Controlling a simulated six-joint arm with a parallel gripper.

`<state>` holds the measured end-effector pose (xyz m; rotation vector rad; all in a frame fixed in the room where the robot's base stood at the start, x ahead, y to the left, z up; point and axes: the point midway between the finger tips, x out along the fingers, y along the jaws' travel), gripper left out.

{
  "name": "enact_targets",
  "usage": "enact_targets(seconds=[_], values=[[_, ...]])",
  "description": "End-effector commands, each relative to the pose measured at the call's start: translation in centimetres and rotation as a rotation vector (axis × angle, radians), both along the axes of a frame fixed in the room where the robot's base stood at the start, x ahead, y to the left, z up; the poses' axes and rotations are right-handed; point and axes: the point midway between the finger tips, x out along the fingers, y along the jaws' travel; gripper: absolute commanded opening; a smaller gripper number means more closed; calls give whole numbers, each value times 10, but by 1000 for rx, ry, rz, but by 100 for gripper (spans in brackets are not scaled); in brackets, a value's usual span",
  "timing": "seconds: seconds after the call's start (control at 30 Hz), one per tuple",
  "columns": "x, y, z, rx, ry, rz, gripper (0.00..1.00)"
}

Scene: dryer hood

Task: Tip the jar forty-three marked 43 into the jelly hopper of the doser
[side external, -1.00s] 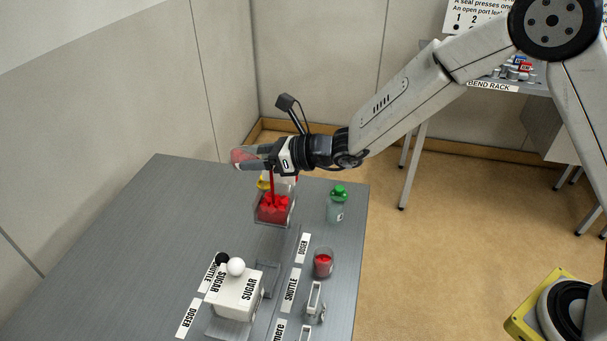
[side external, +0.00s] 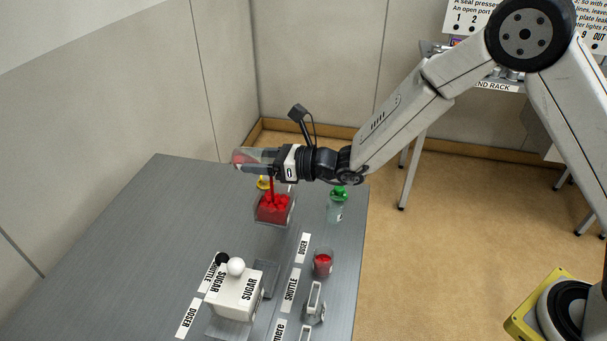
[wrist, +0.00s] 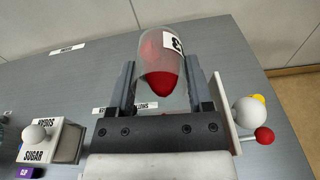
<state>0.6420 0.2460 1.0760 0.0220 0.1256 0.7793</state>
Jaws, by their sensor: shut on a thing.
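My gripper (side external: 255,160) is shut on a clear jar (side external: 240,156), which lies nearly on its side above the table. In the wrist view the jar (wrist: 160,48) sits between both fingers (wrist: 160,82), with red contents at its near end and a label only partly readable. Below my gripper, a clear hopper (side external: 274,209) holds red lumps. A thin red vertical streak (side external: 272,188) runs between gripper and hopper; I cannot tell whether it is falling jelly or a fixed part. The jar's mouth is not clear to see.
A white SUGAR box (side external: 236,296) with a white knob stands nearer on the grey table (side external: 150,230). A green-topped jar (side external: 336,207) and a jar with red contents (side external: 323,263) stand near the right edge. The table's left side is clear.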

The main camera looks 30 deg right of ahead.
Motion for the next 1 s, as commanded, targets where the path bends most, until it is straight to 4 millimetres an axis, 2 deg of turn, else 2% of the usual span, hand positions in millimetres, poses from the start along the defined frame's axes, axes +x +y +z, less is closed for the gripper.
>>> enact_targets(seconds=[0.63, 1.0], values=[[0, 0, 0, 8, -8, 0, 7], [-1, -2, -3, 69, -70, -1, 6]])
